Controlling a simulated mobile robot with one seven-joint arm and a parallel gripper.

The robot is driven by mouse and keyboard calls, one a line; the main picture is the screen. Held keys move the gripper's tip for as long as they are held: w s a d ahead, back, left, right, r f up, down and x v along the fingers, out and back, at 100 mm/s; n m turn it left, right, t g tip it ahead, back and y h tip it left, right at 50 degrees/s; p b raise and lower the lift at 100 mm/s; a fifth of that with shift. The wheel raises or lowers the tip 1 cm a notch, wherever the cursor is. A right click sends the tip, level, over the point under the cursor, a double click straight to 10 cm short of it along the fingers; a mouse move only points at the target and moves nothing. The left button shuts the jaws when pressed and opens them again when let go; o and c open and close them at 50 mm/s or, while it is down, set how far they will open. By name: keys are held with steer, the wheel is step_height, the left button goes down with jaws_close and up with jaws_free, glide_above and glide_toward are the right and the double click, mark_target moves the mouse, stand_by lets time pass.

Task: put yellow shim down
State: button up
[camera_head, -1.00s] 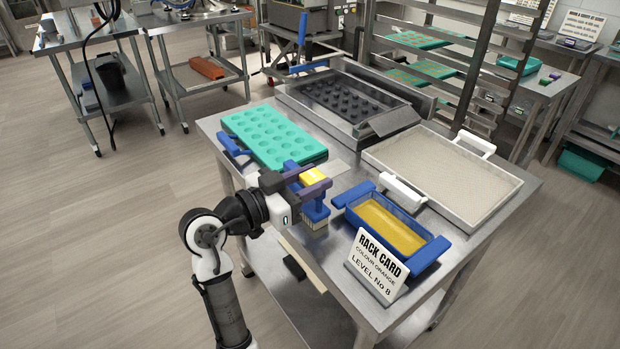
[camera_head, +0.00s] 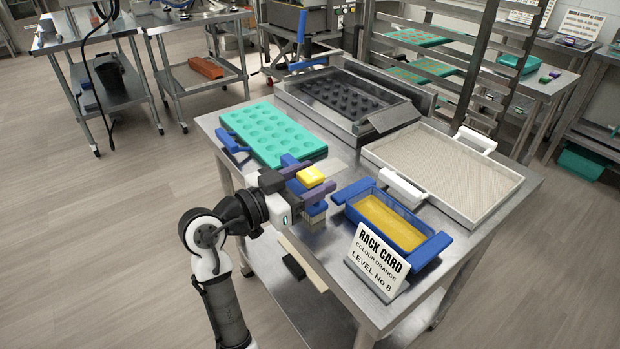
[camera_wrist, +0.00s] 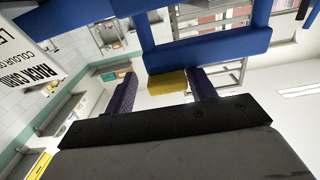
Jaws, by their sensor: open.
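The yellow shim (camera_head: 310,177) is a small block at the near left part of the steel table. My gripper (camera_head: 299,187), with purple fingers, is open around it. In the wrist view the shim (camera_wrist: 167,83) shows in the gap between the two spread fingers (camera_wrist: 163,92), with space on both sides. I cannot tell what the shim rests on.
A blue tray with yellow contents (camera_head: 341,197) and a rack card (camera_head: 377,262) stand to the right. A green mould (camera_head: 272,134) lies behind. A pale, shallow white-walled tray (camera_head: 447,165) fills the table's right side.

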steer(key=shift+w+a+r+p, duration=0.1)
steer(key=shift+r+p, duration=0.2)
steer(key=shift+p, duration=0.2)
steer(key=shift+r+p, duration=0.45)
steer(key=shift+p, duration=0.1)
steer(key=b+v, duration=0.4)
steer(key=v, duration=0.8)
steer(key=shift+f, duration=0.25)
